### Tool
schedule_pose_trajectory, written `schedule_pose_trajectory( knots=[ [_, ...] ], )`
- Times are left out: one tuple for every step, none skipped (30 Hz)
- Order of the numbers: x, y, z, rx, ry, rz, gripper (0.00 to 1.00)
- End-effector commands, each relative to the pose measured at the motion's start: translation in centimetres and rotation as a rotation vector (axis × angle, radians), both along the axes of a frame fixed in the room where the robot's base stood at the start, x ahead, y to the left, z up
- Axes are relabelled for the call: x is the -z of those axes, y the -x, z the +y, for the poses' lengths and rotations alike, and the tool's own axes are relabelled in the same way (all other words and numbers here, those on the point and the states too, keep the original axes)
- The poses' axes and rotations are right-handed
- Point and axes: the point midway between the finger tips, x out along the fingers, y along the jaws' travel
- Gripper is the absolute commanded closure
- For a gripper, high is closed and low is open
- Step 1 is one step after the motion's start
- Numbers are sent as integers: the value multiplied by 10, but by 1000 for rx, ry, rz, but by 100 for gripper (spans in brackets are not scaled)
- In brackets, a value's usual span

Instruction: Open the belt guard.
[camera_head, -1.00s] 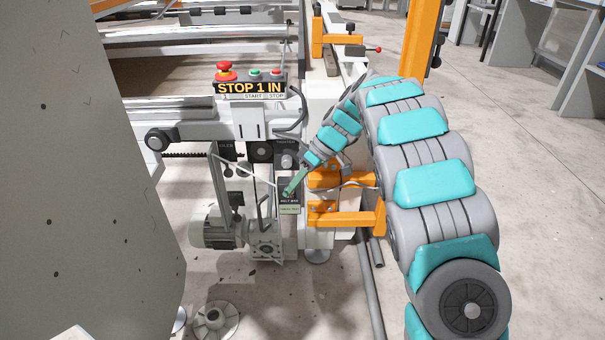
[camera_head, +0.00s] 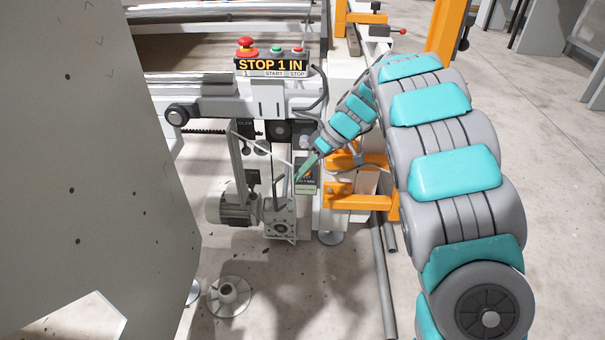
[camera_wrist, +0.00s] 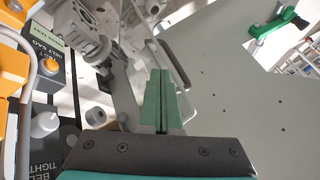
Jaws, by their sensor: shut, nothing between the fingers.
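My gripper (camera_head: 299,176) is at the drive end of the gantry, in front of a small labelled box (camera_head: 306,184) above the gearbox (camera_head: 279,215). In the wrist view its green fingers (camera_wrist: 158,82) are together and empty. No part is clearly marked as the belt guard. A pale upright bar (camera_head: 237,165) with a thin slanting edge stands left of my gripper, above the grey motor (camera_head: 230,207); I cannot tell whether it belongs to the guard. In the wrist view a dark bar (camera_wrist: 175,62) lies just beyond the fingertips, with no contact visible.
A box marked BELT SAG with an orange knob (camera_wrist: 50,65) is left of the fingers. A large grey panel (camera_head: 85,150) fills the head view's left side. Orange brackets (camera_head: 350,200) flank my arm. A STOP control box (camera_head: 270,65) is above. Bare floor lies in front.

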Motion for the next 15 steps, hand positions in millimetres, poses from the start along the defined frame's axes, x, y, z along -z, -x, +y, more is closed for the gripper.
schedule_pose_trajectory(
  knots=[
    [2, 4, 3, 11, 0, -1, 100],
    [2, 6, 4, 20, 0, 1, 100],
    [3, 10, 6, 34, 0, 2, 100],
    [4, 12, 8, 45, 0, 2, 100],
    [4, 14, 10, 59, -1, 0, 100],
    [4, 17, 13, 78, -2, -1, 100],
    [4, 20, 15, 92, -2, -1, 100],
    [4, 24, 18, 106, -1, -1, 100],
    [4, 29, 21, 127, -1, 1, 100],
    [4, 31, 24, 145, -2, 0, 100],
    [4, 34, 27, 162, -1, -2, 100],
    [5, 39, 31, 185, -1, -1, 100],
    [5, 43, 34, 202, -1, 1, 100],
    [4, 46, 37, 221, -2, 0, 100],
    [4, 50, 42, 248, -2, -2, 100]
  ],
)
